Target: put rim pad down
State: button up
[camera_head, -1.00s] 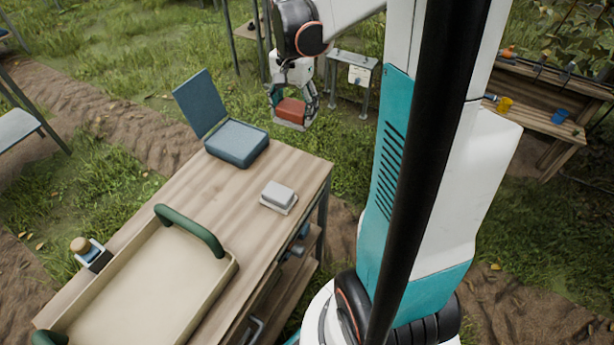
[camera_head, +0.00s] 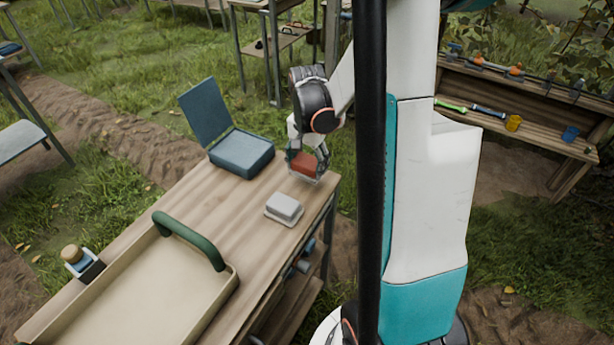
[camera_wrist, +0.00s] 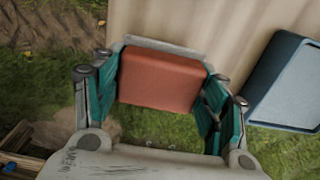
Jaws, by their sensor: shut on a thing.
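The rim pad, a reddish-brown block (camera_wrist: 160,80), is held between the fingers of my gripper (camera_head: 308,165). In the wrist view the teal-padded fingers of my gripper (camera_wrist: 160,95) press on the block's two sides. A pale grey edge shows along the block's far side. In the head view the block (camera_head: 305,163) is at the far right corner of the wooden table (camera_head: 215,205). I cannot tell whether it touches the tabletop.
An open blue case (camera_head: 242,153) stands left of my gripper. A light grey block on a plate (camera_head: 285,207) lies just in front. A beige tray with green handles (camera_head: 140,290) fills the near left. Bare wood lies between them.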

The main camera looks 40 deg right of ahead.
aim_at(307, 174)
jog(key=shift+f+b, duration=0.75)
jog(key=shift+f, duration=1.35)
jog(key=o, duration=1.1)
jog(key=shift+f, duration=0.15)
notch_tip(307, 174, up, 12)
jog(key=p, duration=0.4)
jog(key=shift+r, duration=0.2)
